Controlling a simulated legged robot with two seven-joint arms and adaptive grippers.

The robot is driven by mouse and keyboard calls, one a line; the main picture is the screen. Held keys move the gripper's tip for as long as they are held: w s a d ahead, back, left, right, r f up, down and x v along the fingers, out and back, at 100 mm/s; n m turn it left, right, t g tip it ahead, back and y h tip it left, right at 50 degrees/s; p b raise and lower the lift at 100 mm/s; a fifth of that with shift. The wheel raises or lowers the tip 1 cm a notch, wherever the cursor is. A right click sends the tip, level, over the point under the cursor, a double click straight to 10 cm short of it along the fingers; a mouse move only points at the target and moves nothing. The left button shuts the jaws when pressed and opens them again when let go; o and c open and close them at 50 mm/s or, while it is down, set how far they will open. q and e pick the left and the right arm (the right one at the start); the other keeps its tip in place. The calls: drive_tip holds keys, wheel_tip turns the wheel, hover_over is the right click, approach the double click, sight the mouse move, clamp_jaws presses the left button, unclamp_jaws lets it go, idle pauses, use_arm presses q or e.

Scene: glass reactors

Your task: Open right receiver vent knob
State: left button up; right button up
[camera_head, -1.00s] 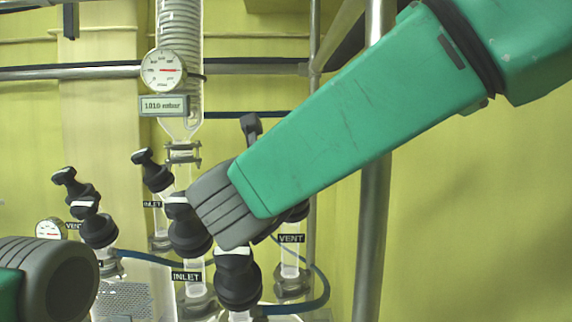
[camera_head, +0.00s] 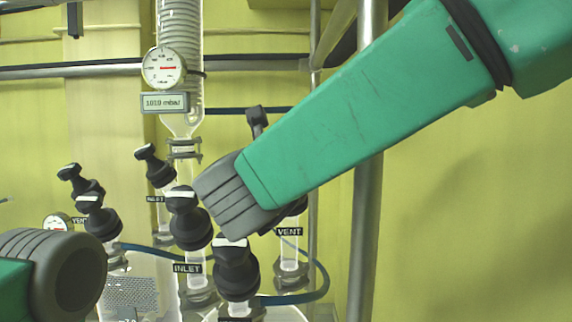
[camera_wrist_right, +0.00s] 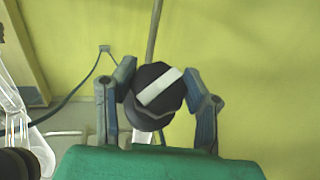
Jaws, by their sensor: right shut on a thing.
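The right receiver vent knob (camera_wrist_right: 154,90) is black with a white bar across its face. In the right wrist view the bar slants from lower left to upper right. My right gripper (camera_wrist_right: 158,88) has one finger on each side of the knob and is shut on it. In the head view the VENT label (camera_head: 289,231) shows below it, and my right arm hides most of the knob. My left arm shows at the lower left of the head view, but its gripper fingers are out of sight.
Black INLET knobs (camera_head: 189,220) and another black knob (camera_head: 237,268) stand close to my right wrist. A glass coil column with a pressure gauge (camera_head: 163,68) rises behind. A vertical metal pole (camera_head: 366,230) stands right of the vent. A blue hose (camera_head: 318,285) curves below.

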drive_tip(key=shift+f, duration=0.3)
idle(0.5)
drive_tip(key=o, duration=1.2)
drive_tip(key=shift+w+a, duration=0.1)
drive_tip(key=shift+w, duration=0.05)
drive_tip(key=shift+r, duration=0.1)
drive_tip(key=shift+s+a, duration=0.15)
drive_tip(key=shift+s, duration=0.3)
drive_tip(key=v, duration=1.1)
drive_tip(key=shift+a, duration=0.2)
